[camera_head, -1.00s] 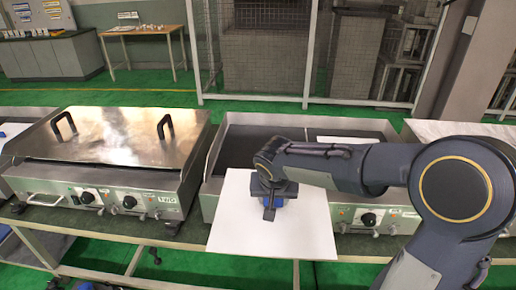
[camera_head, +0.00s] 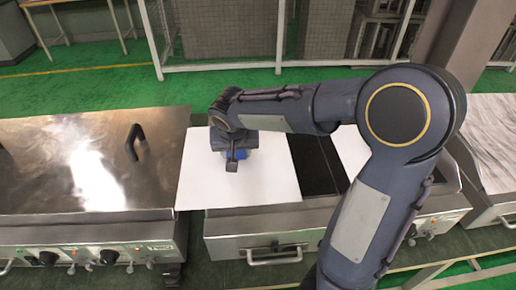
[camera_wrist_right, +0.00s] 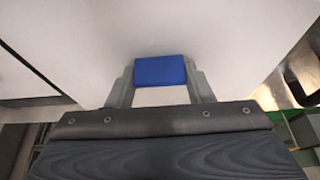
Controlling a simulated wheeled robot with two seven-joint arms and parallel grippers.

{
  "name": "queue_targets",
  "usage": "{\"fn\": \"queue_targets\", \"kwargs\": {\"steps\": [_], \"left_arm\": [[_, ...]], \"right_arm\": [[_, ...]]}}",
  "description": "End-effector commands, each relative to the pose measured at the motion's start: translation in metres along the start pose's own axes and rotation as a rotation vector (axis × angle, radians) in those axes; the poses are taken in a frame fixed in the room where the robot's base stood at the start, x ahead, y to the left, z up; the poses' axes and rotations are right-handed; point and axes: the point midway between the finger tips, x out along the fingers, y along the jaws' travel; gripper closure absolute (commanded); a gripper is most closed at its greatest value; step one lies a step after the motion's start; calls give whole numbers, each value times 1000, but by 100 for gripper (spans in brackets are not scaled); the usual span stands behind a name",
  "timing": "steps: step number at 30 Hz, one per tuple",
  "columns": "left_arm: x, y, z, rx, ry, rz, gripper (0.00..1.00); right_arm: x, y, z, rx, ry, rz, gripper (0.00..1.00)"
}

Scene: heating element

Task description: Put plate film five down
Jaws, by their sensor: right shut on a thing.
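A white square plate film (camera_head: 270,185) with a blue grip block (camera_head: 238,154) is held by my right gripper (camera_head: 232,160). The plate is over the left part of the open griddle (camera_head: 318,165) and reaches to its left edge. I cannot tell whether it touches the cooking surface. In the right wrist view, the blue block (camera_wrist_right: 160,70) sits between the two fingers, with the white plate (camera_wrist_right: 150,30) beyond it. A second white plate (camera_head: 350,148) lies on the right part of the same griddle, partly hidden by my arm. My left gripper is out of view.
A griddle with a shiny closed lid (camera_head: 70,165) and black handle stands close on the left. Another unit with a pale, streaked top (camera_head: 495,135) is at the right. A wire mesh fence (camera_head: 235,30) stands behind, across green floor.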

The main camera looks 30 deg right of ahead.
Motion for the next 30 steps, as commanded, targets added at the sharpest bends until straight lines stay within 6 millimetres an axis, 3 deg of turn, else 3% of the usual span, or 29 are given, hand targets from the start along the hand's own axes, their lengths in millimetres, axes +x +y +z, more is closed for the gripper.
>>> {"fn": "queue_targets", "kwargs": {"steps": [12, 18, 27, 30], "left_arm": [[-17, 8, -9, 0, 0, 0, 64], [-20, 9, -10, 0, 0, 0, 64], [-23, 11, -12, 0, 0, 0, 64], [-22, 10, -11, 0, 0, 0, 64]], "right_arm": [[66, 56, -54, 7, -4, 6, 77], [108, 70, -60, 2, -4, 4, 77], [136, 82, -65, 2, -3, 3, 77], [151, 80, -58, 0, -3, 2, 77]]}}
